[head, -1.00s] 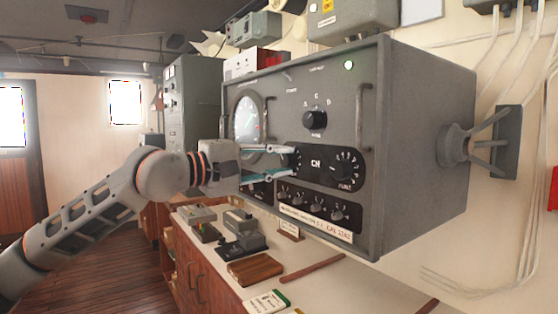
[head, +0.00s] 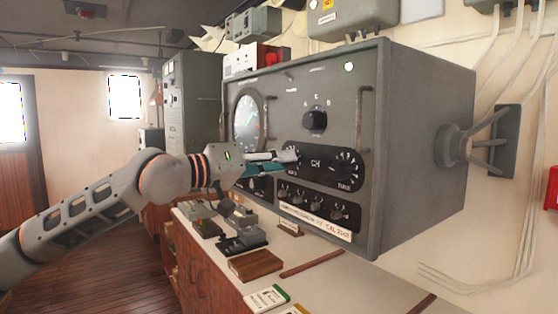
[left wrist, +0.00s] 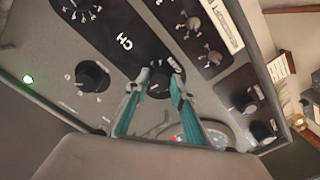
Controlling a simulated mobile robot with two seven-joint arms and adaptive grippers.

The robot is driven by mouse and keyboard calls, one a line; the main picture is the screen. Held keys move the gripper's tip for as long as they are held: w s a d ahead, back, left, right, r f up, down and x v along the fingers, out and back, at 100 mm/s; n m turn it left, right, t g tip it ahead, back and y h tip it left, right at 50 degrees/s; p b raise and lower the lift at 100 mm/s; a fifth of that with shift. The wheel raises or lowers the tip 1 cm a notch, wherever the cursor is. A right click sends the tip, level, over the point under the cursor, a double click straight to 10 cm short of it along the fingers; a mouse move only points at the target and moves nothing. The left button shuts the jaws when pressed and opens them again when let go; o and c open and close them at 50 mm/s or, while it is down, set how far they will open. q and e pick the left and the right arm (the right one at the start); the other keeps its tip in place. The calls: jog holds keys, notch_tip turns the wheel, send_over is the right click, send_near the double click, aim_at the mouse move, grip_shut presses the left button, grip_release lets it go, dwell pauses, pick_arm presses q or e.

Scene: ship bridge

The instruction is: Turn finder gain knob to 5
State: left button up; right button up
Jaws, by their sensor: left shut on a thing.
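The grey direction finder unit (head: 400,190) hangs at the right of the head view. Its black CH panel (head: 316,164) has a knob at each end. My left gripper (head: 292,158) is shut on the panel's left knob, which its fingers mostly hide in the head view. In the left wrist view, the teal fingers (left wrist: 160,88) sit on both sides of this dark knob (left wrist: 159,79). Its label and pointer are too small or covered to read. My right gripper is not in view.
The selector knob (head: 315,120) is above the CH panel, and several small knobs (head: 316,203) are below it. A round dial (head: 248,121) and a handle (head: 364,130) stand out nearby. The counter (head: 225,262) below holds small devices.

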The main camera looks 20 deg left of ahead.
pick_arm(q)
jog(key=shift+f+m, duration=0.1)
jog(key=shift+m, duration=0.5)
jog(key=o, duration=1.1)
jog(key=v, duration=1.2)
